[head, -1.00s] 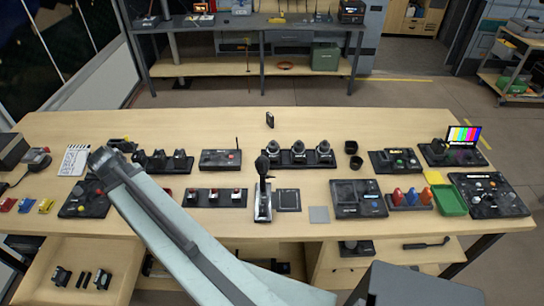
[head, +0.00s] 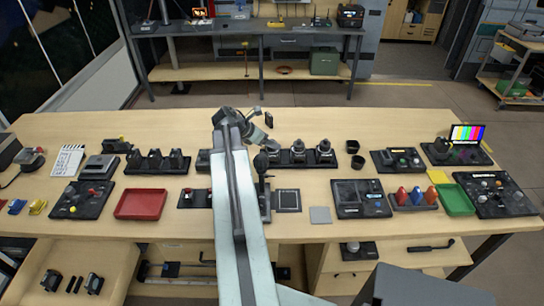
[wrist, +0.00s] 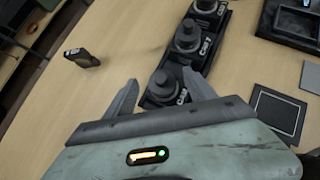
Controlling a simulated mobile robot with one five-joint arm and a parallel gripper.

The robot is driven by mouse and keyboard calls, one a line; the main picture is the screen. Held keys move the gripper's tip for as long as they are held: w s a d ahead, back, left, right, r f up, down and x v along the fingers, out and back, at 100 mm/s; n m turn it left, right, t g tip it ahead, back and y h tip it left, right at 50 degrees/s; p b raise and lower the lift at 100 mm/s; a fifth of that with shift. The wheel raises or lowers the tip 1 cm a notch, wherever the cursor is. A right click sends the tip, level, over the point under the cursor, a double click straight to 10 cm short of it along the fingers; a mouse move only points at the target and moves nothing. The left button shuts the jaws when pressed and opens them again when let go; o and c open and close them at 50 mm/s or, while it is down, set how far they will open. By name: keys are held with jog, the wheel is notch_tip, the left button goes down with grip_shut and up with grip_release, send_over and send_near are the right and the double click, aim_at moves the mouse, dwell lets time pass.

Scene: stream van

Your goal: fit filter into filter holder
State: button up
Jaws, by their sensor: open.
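My gripper (wrist: 162,92) is open and empty, its two fingers spread in the wrist view. In the head view it hangs above the table behind the row of black knobbed units (head: 299,152); the near unit of that row shows between the fingers in the wrist view. A small dark upright piece (head: 269,118) stands alone at the back; it also shows in the wrist view (wrist: 82,57), left of the fingers. A dark square with a light outline (head: 288,200) and a plain grey square (head: 320,215) lie nearer the front. I cannot tell which piece is the filter or its holder.
A red tray (head: 141,204) and a green tray (head: 455,199) lie on the table (head: 330,122). A black joystick stands beside my arm. Control panels fill the front right. The back strip of the table is mostly clear.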

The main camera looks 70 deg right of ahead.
jog(key=b+x, duration=0.3)
jog(key=x, duration=0.2)
jog(key=shift+w+f+b, duration=0.1)
jog(key=shift+f+b, duration=0.15)
jog(key=shift+b, duration=0.1)
jog(key=shift+r, duration=0.2)
grip_shut()
jog(key=shift+r+p, duration=0.1)
jog(key=shift+p, duration=0.2)
notch_tip(320, 180, up, 10)
jog(key=p, duration=1)
